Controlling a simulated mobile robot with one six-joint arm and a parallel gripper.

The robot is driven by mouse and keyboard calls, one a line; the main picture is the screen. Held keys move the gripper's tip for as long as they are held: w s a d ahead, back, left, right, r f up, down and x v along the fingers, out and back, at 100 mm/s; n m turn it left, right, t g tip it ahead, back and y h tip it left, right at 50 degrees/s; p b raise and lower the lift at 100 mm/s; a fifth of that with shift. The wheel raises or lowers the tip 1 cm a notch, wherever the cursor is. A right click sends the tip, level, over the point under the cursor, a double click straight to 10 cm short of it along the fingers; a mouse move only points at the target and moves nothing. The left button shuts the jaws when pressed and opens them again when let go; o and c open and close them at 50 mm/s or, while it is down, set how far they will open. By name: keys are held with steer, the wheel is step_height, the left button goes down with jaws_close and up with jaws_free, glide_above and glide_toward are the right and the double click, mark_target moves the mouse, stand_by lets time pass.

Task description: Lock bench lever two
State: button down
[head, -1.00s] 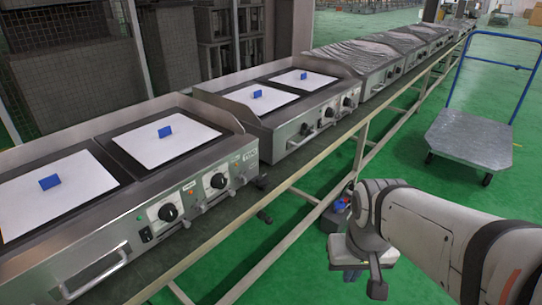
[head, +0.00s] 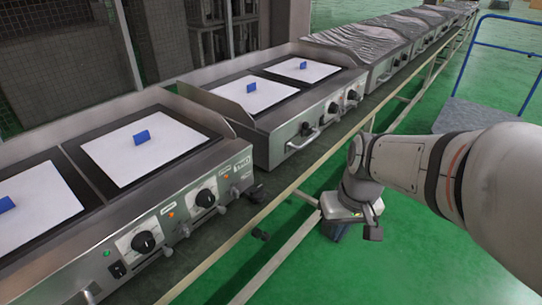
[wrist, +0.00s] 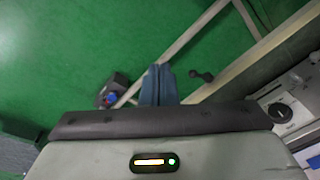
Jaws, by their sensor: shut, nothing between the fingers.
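A small dark lever (head: 260,235) sticks out at the front rail of the bench (head: 227,263), below the near griddles. What looks like the same lever shows in the wrist view (wrist: 203,76), close beside the rail. A second dark knob-like part (head: 256,193) sits higher, by the corner of the near griddle. I cannot tell which one is lever two or whether either is locked. My gripper's blue-grey fingers (wrist: 158,85) are shut and empty in the wrist view, pointing just left of the lever, apart from it in the picture. The fingertips are not clear in the head view.
Griddles (head: 185,210) with white sheets and blue blocks line the bench. A cart with a blue handle (head: 460,112) stands at right. A dark box with blue and red parts (wrist: 112,92) rests near a bench leg. Green floor is open beside the bench.

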steer(key=w+a+f+n+y+b, duration=0.1)
steer(key=w+a+f+n+b, duration=0.15)
steer(key=w, duration=0.35)
steer(key=w+a+f+n+y+b, duration=0.1)
steer(key=w+f, duration=0.3)
steer(key=w, duration=0.2)
steer(key=n+y+b, duration=0.3)
steer(key=n+b, duration=0.1)
steer(key=b, duration=0.1)
glide_toward(264, 234)
steer(key=w+f, duration=0.3)
steer(key=f, duration=0.1)
steer(key=a, duration=0.1)
steer(key=s+a+f+b, duration=0.1)
steer(key=shift+a+f+g+b, duration=0.2)
steer(key=shift+a+g+b, duration=0.05)
steer(key=shift+g+b, duration=0.05)
steer(key=shift+s+a+f, duration=0.2)
steer(key=shift+s+a, duration=0.1)
steer(key=shift+a, duration=0.05)
